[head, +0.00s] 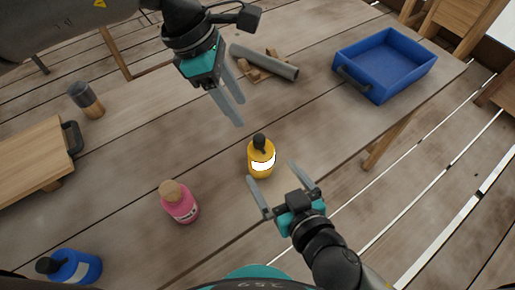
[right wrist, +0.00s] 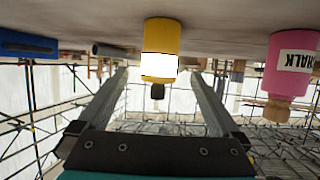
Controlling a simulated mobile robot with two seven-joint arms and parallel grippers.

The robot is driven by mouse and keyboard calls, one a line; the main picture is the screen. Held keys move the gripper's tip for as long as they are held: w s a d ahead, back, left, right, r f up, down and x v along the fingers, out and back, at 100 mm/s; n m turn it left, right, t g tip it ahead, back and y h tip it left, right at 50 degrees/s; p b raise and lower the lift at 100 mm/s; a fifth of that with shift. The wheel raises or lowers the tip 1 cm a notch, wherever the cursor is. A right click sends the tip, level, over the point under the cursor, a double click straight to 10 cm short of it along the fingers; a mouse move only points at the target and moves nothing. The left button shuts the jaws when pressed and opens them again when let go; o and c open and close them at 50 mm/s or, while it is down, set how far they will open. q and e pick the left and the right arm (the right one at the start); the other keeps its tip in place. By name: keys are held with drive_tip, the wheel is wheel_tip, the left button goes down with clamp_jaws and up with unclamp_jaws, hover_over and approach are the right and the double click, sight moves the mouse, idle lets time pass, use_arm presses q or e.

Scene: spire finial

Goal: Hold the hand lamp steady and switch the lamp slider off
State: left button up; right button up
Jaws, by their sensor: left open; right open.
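The hand lamp (head: 262,171) is a small yellow cylinder with a glowing white band and a black top. It stands upright on the table near the centre of the head view. In the right wrist view the lamp (right wrist: 160,38) appears upside down, ahead of the open jaws. My right gripper (head: 271,170) is open, its fingers pointing at the lamp, with nothing held. My left gripper (head: 241,113) is open and empty, above and to the left of the lamp in the head view. I cannot make out the slider.
A pink bottle (head: 180,205) stands left of the lamp, and a blue bottle (head: 75,267) is at the lower left. A blue tray (head: 379,97) sits at the table's right end. A grey pipe (head: 266,62) lies on wooden supports. A dark cup (head: 86,99) stands beyond a wooden board (head: 35,160).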

sight(256, 150)
drive_tip(key=x, duration=1)
drive_tip(key=shift+w+f, duration=0.2)
drive_tip(key=c, duration=1.5)
use_arm(q)
drive_tip(key=shift+c, duration=1.3)
drive_tip(key=shift+w+a+f+g+h, duration=0.15)
drive_tip(key=shift+w+a+g+h, duration=0.15)
drive_tip(key=shift+w+a, duration=0.15)
drive_tip(key=c, duration=0.3)
drive_tip(key=a+h, duration=0.1)
drive_tip(key=a, duration=0.2)
drive_tip(key=w+a+f+m+h, duration=0.1)
drive_tip(key=a, duration=0.2)
drive_tip(key=w+a+f+m+g+h, duration=0.1)
drive_tip(key=a+h, duration=0.1)
drive_tip(key=a, duration=0.2)
drive_tip(key=shift+w+a, duration=0.1)
clamp_jaws()
